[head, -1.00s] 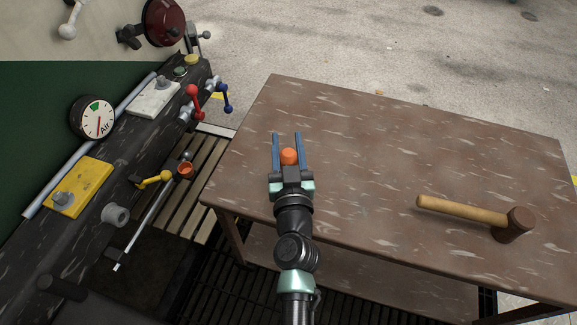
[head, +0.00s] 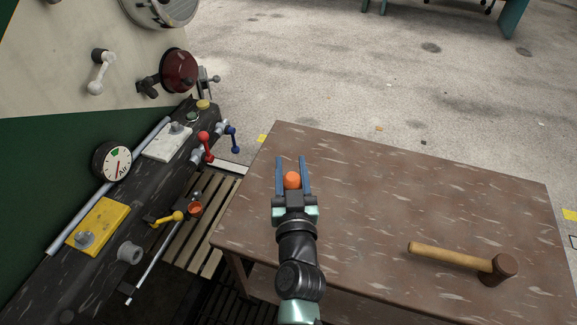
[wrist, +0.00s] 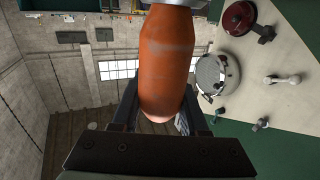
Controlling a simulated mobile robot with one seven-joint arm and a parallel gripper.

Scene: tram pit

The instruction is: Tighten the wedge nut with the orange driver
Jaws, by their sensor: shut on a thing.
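My gripper (head: 292,160) is over the left part of the brown table and is shut on the orange driver (head: 292,180). In the head view only the driver's rounded orange end shows between the blue fingers. In the wrist view the driver's orange handle (wrist: 167,60) stands large between the fingers, its far part cut off by the top edge. A yellow plate (head: 104,222) with a grey nut (head: 85,239) and a white plate (head: 160,146) with a grey nut (head: 177,127) sit on the dark beam at left. I cannot tell which is the wedge nut.
The brown table (head: 400,200) carries a wooden-handled mallet (head: 462,258) at right. The dark beam (head: 50,290) bears an air gauge (head: 112,160), red lever (head: 204,145), blue lever (head: 233,138) and yellow lever (head: 170,218). Slatted boards (head: 205,233) lie between beam and table.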

